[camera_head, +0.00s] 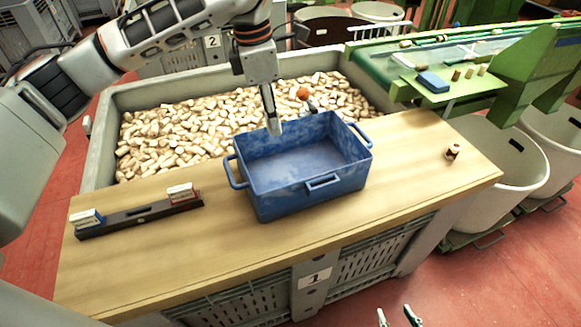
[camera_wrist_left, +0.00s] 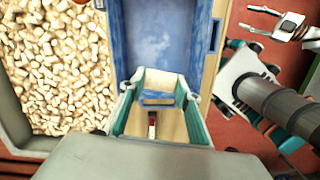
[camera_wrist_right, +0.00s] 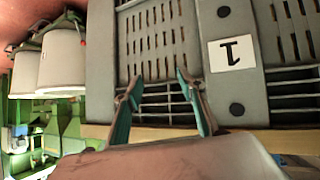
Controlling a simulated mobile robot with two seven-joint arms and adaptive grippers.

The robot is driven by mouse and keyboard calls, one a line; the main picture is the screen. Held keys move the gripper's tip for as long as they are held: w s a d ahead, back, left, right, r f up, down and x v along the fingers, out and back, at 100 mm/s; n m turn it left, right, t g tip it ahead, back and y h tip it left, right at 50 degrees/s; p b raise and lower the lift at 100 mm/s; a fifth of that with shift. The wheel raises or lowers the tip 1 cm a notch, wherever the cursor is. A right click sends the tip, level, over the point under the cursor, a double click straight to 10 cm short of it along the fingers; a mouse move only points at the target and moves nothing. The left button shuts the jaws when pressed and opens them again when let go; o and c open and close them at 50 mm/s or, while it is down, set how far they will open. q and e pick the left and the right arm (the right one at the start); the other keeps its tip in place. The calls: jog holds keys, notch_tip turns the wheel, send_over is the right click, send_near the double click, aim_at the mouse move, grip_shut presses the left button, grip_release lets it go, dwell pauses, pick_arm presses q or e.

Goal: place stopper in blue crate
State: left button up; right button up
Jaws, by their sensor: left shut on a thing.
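The blue crate (camera_head: 310,155) stands upright on the wooden table and shows no stopper inside; it also fills the top of the left wrist view (camera_wrist_left: 165,35). My left gripper (camera_head: 273,122) is above the crate's far left part, pointing down. It is shut on a small pale stopper (camera_head: 275,128), hard to make out at the fingertips. The left wrist view shows its teal fingers (camera_wrist_left: 158,100) in front of the crate's handle end. My right gripper (camera_wrist_right: 160,85) is open and empty, low in front of the table; it also shows in the head view (camera_head: 398,318).
A big bin of pale corks (camera_head: 180,130) lies behind the wooden table (camera_head: 215,245). A black bar (camera_head: 140,214) with two small boxes is left of the crate. A green conveyor (camera_head: 410,60) is behind.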

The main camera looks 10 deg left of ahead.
pick_arm(q)
jog(key=b, duration=0.2)
send_over(277, 183)
notch_tip(277, 183, down, 7)
jog(key=f, duration=0.2)
jog(key=f+b, duration=0.1)
jog(key=f, duration=0.3)
jog(key=shift+a+f, duration=0.25)
jog(key=shift+f, duration=0.5)
jog(key=shift+f+b, duration=0.25)
jog(key=shift+b, duration=0.1)
notch_tip(277, 183, down, 4)
jog(key=shift+r+b, duration=0.15)
jog(key=shift+b, duration=0.35)
jog(key=o, duration=0.7)
pick_arm(e)
jog(key=f, duration=0.1)
jog(key=d+f, duration=0.1)
jog(key=f, duration=0.1)
jog(key=shift+w+f, duration=0.15)
jog(key=shift+f, duration=0.1)
jog(key=shift+a, duration=0.1)
